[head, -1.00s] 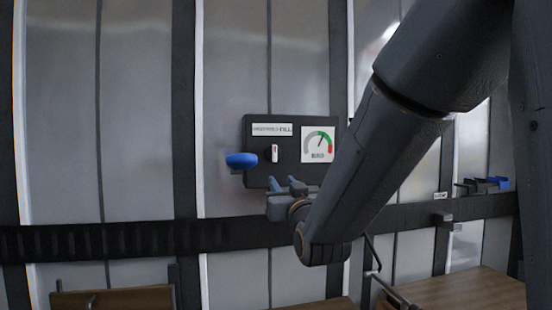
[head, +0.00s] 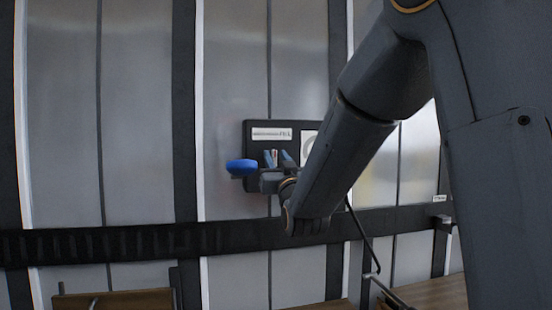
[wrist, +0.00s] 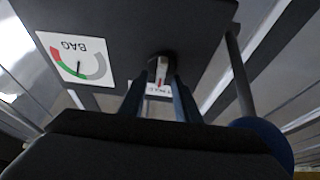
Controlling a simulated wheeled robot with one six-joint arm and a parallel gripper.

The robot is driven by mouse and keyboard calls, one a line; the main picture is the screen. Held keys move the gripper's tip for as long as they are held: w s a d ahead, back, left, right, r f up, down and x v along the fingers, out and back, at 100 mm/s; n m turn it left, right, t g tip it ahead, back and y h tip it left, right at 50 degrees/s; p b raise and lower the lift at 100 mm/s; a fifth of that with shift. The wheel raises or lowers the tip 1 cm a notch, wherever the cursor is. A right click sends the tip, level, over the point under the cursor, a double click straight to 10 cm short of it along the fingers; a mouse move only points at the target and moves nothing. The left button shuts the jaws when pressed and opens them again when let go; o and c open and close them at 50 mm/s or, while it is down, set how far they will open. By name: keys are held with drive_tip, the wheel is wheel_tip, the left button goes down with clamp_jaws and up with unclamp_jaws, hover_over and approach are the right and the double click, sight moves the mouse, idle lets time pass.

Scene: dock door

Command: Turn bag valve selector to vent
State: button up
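The dark valve panel (head: 251,130) is fixed to the grey door. Its selector knob (head: 275,157), dark with a pale pointer face, sits below the label plate (head: 271,134), whose visible word seems to be FILL. My gripper (head: 278,159) is at the panel, its two blue-grey fingers on either side of the knob. In the wrist view my gripper (wrist: 162,85) has its fingers apart, with the knob (wrist: 160,70) between their tips. I cannot tell if either finger touches it. The gauge (wrist: 76,59) shows fully in the wrist view, upside down; my arm partly hides it in the head view.
A blue round handle (head: 241,166) sticks out at the panel's lower left, close to my gripper; it also shows in the wrist view (wrist: 262,138). A black ribbed rail (head: 110,241) crosses the door below. Wooden surfaces (head: 115,302) lie at the bottom.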

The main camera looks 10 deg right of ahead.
drive_tip(key=shift+c, duration=0.2)
clamp_jaws()
drive_tip(key=shift+f+n+b, duration=0.1)
drive_tip(key=shift+n+b, duration=0.2)
drive_tip(key=shift+n, duration=0.2)
drive_tip(key=n+y+b, duration=0.2)
drive_tip(key=n+y, duration=0.1)
drive_tip(key=n, duration=0.2)
drive_tip(key=shift+b, duration=0.4)
drive_tip(key=n+g+y, duration=0.1)
drive_tip(key=n, duration=0.1)
drive_tip(key=n+y+b, duration=0.1)
drive_tip(key=n, duration=0.2)
drive_tip(key=n+g+y+b, duration=0.1)
drive_tip(key=n, duration=0.1)
drive_tip(key=shift+n+g, duration=0.3)
drive_tip(key=shift+n, duration=0.1)
drive_tip(key=shift+o, duration=0.2)
unclamp_jaws()
